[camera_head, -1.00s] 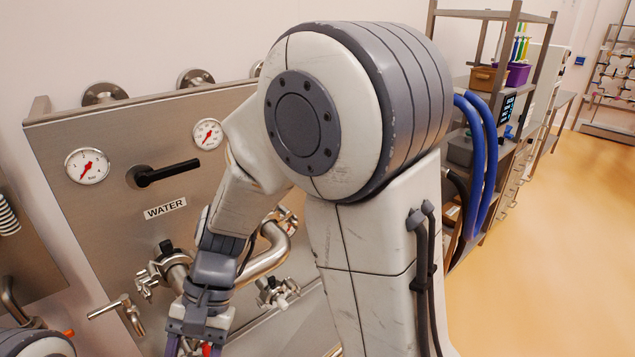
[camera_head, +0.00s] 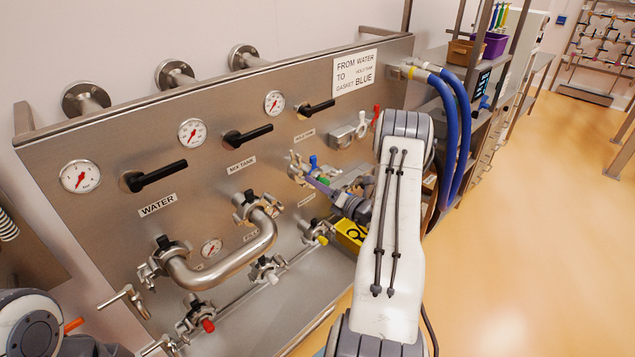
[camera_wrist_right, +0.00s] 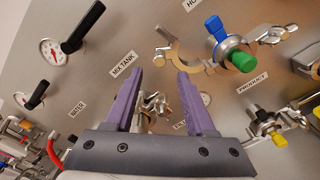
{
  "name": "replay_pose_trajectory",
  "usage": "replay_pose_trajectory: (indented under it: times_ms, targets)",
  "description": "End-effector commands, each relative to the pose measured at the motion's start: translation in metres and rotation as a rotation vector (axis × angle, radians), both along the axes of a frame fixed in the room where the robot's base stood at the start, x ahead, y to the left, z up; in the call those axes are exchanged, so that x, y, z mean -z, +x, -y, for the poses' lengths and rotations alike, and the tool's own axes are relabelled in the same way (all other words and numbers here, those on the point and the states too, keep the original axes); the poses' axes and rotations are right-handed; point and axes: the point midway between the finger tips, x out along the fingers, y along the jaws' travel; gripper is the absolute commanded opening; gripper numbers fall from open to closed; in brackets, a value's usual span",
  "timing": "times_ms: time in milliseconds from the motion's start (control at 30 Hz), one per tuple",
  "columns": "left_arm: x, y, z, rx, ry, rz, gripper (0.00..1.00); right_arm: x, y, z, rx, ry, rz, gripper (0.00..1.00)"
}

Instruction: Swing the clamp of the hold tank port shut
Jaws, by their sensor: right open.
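The hold tank port (camera_head: 308,170) is on the right half of the steel panel, and its green-ended fitting (camera_wrist_right: 238,60) shows in the right wrist view. Its steel clamp (camera_wrist_right: 176,48) stands open there, a curved half swung out to the left of the port. A blue part (camera_wrist_right: 216,28) sits at the port's top. My right gripper (camera_head: 318,184) is close in front of the panel beside this port. In the wrist view, its purple fingers (camera_wrist_right: 158,75) are apart and empty, below and left of the clamp. My left gripper is out of view.
A bent steel pipe (camera_head: 228,262) joins two ports left of my right gripper. Black valve handles (camera_head: 248,136) and gauges stick out above. The product port with its yellow part (camera_wrist_right: 279,139) is at lower right. Blue hoses (camera_head: 460,120) hang at the panel's right end.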

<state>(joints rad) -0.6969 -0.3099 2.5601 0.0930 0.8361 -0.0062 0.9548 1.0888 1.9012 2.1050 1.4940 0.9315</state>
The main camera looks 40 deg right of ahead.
Motion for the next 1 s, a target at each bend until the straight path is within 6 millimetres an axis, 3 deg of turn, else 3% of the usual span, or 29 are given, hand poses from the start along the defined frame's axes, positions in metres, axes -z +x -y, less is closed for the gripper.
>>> replay_pose_trajectory:
  times_ms: [400, 600, 1000]
  targets:
    - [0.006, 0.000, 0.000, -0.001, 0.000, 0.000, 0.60, 0.001, 0.054, -0.006, -0.004, -0.003, 0.001, 0.55]
    - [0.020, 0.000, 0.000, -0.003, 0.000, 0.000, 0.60, 0.003, 0.077, -0.007, -0.003, -0.002, 0.000, 0.55]
    - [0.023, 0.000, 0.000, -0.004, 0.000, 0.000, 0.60, -0.002, 0.091, -0.010, -0.006, -0.005, 0.004, 0.55]
